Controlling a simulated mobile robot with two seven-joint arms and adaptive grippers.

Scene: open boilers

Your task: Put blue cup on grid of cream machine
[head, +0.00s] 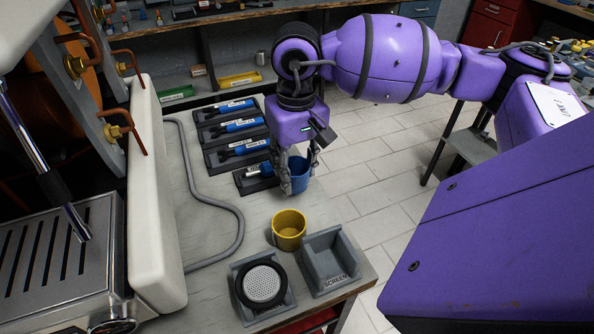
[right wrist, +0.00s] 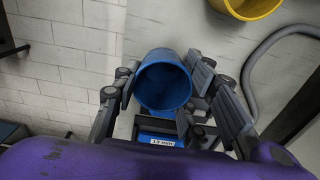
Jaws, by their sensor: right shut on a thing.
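The blue cup (head: 300,174) is held upright between the fingers of my right gripper (head: 299,182), near the table's right edge. In the right wrist view the blue cup (right wrist: 163,84) shows its open mouth, with a finger of the right gripper (right wrist: 163,92) on each side. The cream machine (head: 155,190) stands at the left. Its slotted metal grid (head: 40,255) is at the lower left, with nothing standing on the part in view. My left gripper does not show.
A yellow cup (head: 289,236) stands on the table (head: 205,245), in front of the blue cup. Two grey holders, one with a round screen (head: 262,284), sit nearer. A grey hose (head: 238,215) curves along the table beside the machine. Blue-handled tools (head: 240,125) lie in trays behind.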

